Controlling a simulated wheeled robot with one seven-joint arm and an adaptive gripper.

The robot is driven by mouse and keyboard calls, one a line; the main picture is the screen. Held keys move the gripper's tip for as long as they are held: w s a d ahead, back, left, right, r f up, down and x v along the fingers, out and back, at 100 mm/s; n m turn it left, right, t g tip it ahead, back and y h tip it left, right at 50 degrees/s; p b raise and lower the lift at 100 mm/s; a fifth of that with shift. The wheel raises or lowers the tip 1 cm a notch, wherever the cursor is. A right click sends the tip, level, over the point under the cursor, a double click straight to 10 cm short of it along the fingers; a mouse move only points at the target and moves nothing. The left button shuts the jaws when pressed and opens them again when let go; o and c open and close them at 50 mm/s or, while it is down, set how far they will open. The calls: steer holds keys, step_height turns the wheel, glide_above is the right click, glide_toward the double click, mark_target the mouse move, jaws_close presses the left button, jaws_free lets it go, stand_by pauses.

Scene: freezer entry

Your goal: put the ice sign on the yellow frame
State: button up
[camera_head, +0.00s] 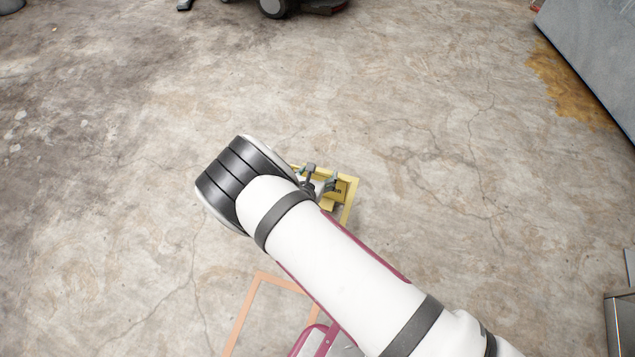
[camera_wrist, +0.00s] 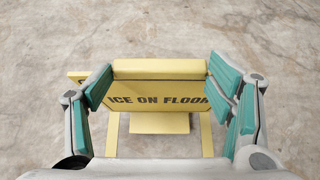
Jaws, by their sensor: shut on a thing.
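The yellow ice sign (camera_wrist: 160,101) reads "ICE ON FLOOR" in dark letters. My gripper (camera_wrist: 162,72) is shut on it, with teal-padded fingers at both ends of its top bar. In the head view, part of the sign (camera_head: 339,191) shows past my gripper (camera_head: 321,180), and my arm hides the rest. The yellow frame (camera_head: 351,199) is marked on the floor around and behind the sign; its top and right sides show, the others are hidden by my arm. I cannot tell whether the sign's feet touch the floor.
An orange frame (camera_head: 244,316) lies on the floor nearer to me, partly hidden by my arm. A large grey panel (camera_head: 600,55) stands at the upper right, and a dark wheeled machine (camera_head: 275,6) at the top edge. The concrete floor between is clear.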

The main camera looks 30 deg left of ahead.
steer(key=shift+f+b, duration=1.15)
steer(key=shift+f, duration=0.55)
steer(key=shift+f, duration=0.15)
steer(key=o, duration=1.6)
steer(key=shift+c, duration=0.2)
steer(key=shift+s+r, duration=0.1)
steer(key=shift+r, duration=0.15)
steer(key=p, duration=0.5)
glide_toward(319, 177)
steer(key=shift+v, duration=2.1)
